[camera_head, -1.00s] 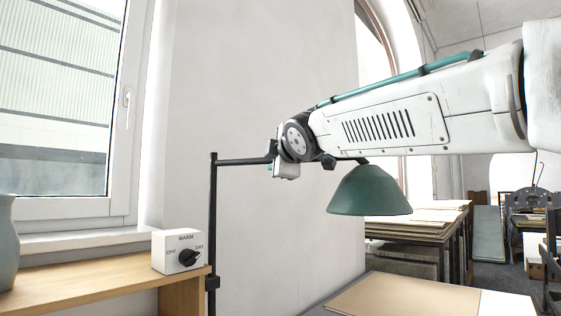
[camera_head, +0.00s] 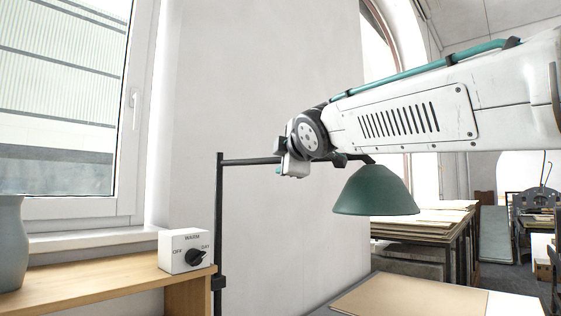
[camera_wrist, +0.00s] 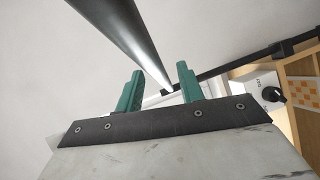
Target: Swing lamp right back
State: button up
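The lamp has a green conical shade (camera_head: 376,190) hanging at the right end of a thin dark horizontal arm (camera_head: 250,160). The arm joins a black upright post (camera_head: 219,220) at the shelf's end. My gripper (camera_wrist: 160,72) is at the lamp arm, between post and shade; in the head view my own wrist largely hides its fingers and part of the lamp arm. In the wrist view its two green fingers stand apart. A dark rod (camera_wrist: 125,40), apparently the lamp arm, runs between the fingertips, with a gap visible beside the right finger.
A white switch box (camera_head: 186,251) with a black knob sits on the wooden shelf (camera_head: 100,284), beside a grey-blue vase (camera_head: 10,245). A brown board (camera_head: 410,300) lies below the shade. The wall and window stand close behind the lamp.

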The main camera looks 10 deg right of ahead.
jog(key=s, duration=0.6)
jog(key=shift+d+r, duration=0.3)
jog(key=shift+r, duration=0.1)
